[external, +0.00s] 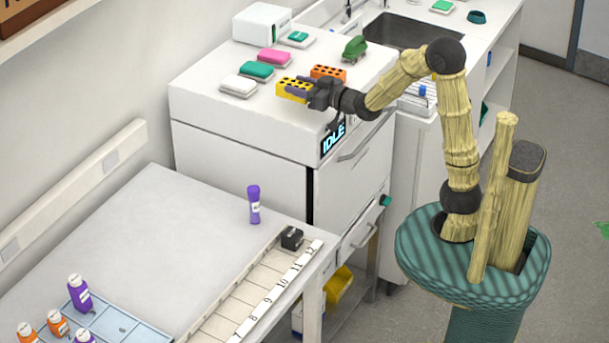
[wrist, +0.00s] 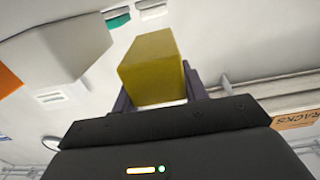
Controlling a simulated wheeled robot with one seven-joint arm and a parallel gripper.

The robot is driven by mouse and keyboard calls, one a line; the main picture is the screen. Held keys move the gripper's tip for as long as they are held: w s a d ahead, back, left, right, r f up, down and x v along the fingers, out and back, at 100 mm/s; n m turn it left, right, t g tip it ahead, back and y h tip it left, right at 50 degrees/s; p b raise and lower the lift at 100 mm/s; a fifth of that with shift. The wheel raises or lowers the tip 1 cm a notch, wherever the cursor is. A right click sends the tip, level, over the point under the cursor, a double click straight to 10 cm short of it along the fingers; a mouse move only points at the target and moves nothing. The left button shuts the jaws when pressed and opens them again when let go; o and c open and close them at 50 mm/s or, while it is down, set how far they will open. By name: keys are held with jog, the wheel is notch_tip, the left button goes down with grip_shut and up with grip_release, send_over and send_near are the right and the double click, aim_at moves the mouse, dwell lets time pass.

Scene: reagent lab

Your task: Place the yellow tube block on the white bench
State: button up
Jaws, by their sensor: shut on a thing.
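The yellow tube block (external: 293,89) is a small block with dark holes in its top. It is at the front part of the white cabinet top in the external view. My gripper (external: 311,92) is shut on it, coming from the right. In the wrist view the yellow block (wrist: 152,68) sits between the dark fingers (wrist: 158,92); its underside contact is hidden, so I cannot tell whether it touches the cabinet top. The white bench (external: 150,230) is the lower table at the left front.
An orange tube block (external: 328,72) stands close behind my gripper. White (external: 238,86), teal (external: 257,71) and pink (external: 274,58) boxes lie on the cabinet top (external: 215,112).

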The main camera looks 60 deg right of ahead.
jog(key=shift+f+b, duration=1.15)
jog(key=shift+f, duration=0.65)
jog(key=shift+f, duration=0.2)
jog(key=o, duration=1.1)
jog(key=shift+c, duration=0.2)
jog(key=shift+w+r, duration=0.1)
jog(key=shift+r, duration=0.05)
